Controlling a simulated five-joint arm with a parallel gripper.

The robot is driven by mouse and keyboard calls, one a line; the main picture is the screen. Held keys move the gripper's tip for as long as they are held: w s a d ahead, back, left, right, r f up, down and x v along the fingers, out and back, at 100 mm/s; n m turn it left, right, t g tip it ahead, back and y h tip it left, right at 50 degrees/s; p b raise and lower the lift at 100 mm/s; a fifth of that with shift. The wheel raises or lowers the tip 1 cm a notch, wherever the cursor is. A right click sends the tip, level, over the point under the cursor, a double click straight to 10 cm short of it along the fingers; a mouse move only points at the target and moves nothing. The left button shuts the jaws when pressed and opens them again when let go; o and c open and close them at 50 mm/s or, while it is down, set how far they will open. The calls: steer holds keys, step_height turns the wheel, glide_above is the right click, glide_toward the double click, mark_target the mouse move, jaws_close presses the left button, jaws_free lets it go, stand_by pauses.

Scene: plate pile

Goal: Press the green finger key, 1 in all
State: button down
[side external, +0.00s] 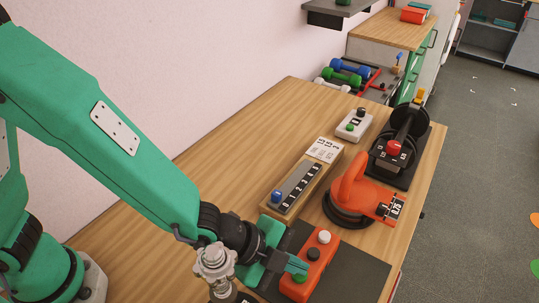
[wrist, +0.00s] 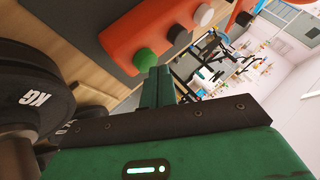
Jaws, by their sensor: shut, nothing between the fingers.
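An orange key box (side external: 319,262) lies on a dark mat (side external: 355,272) at the front of the bench. It carries a white key (side external: 324,236), a black key (side external: 313,254) and a green key (side external: 300,278) in a row. My gripper (side external: 301,268) is shut and empty, its tips beside the green key. In the wrist view the orange box (wrist: 130,32) is tilted, and the tips of my gripper (wrist: 158,74) are close to the green key (wrist: 145,60). I cannot tell whether they touch it.
A scale block with a blue knob (side external: 277,196), an orange-handled weight (side external: 352,190) and a black device with a red knob (side external: 394,147) stand behind. A white box (side external: 354,126) with a black and a green button is further back. Bare wood lies left.

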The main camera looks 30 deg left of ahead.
steer(key=shift+f, duration=0.6)
stand_by(0.7)
steer(key=shift+r, duration=0.15)
stand_by(0.3)
steer(key=shift+r, duration=0.9)
steer(key=shift+r, duration=0.1)
steer(key=shift+r, duration=2.45)
